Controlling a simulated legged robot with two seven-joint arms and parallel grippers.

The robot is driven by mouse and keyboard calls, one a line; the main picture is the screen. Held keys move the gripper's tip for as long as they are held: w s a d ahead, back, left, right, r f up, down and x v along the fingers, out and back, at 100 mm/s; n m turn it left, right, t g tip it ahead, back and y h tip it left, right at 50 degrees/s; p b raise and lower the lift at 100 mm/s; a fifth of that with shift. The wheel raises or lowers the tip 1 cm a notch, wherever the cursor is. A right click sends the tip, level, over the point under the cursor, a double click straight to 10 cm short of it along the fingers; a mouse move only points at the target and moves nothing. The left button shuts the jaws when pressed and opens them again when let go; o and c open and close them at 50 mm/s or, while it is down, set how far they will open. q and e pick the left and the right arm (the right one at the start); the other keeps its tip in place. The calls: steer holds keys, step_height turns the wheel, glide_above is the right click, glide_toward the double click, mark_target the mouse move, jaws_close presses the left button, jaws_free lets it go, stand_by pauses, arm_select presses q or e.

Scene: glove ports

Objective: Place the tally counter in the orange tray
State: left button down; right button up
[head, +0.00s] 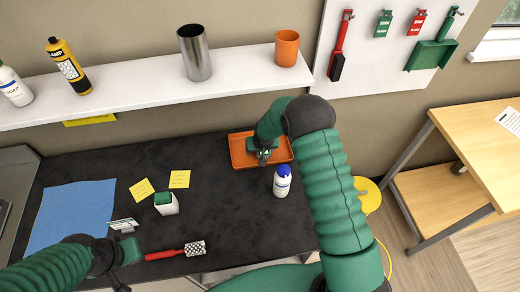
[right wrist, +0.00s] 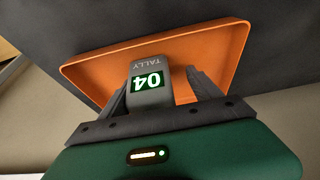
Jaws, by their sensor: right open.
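The orange tray (head: 238,152) lies on the dark worktop below the shelf; its floor and rim also fill much of the right wrist view (right wrist: 222,48). The tally counter (right wrist: 148,84) is grey with a green display reading 04. It is between the fingers of my right gripper (right wrist: 160,80), close to the left finger, with a gap to the right finger. My right gripper (head: 263,156) is open over the tray. In the head view the counter is hard to make out beneath it. My left gripper (head: 126,238) is low at the left; its finger opening is unclear.
A white bottle with a blue cap (head: 282,182) stands just in front of the tray. A green-topped white box (head: 166,204), yellow notes (head: 142,189), a blue cloth (head: 70,212) and a red-handled brush (head: 178,251) lie further left. A white shelf (head: 140,92) overhangs the back.

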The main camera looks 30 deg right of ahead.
steer(key=v, duration=0.2)
steer(key=d+b+v, duration=0.1)
steer(key=v, duration=0.1)
steer(key=shift+r, duration=0.2)
arm_select(q)
steer(key=shift+d+f+b, duration=0.15)
steer(key=shift+f+b, duration=0.15)
steer(key=shift+f, duration=0.5)
arm_select(e)
steer(key=v, duration=0.7)
steer(key=shift+s+a+r, duration=0.2)
steer(key=shift+a+r, duration=0.1)
steer(key=shift+a, duration=0.1)
arm_select(q)
steer(key=shift+d, duration=0.2)
arm_select(e)
steer(key=shift+d+f, duration=0.1)
steer(key=shift+d, duration=0.05)
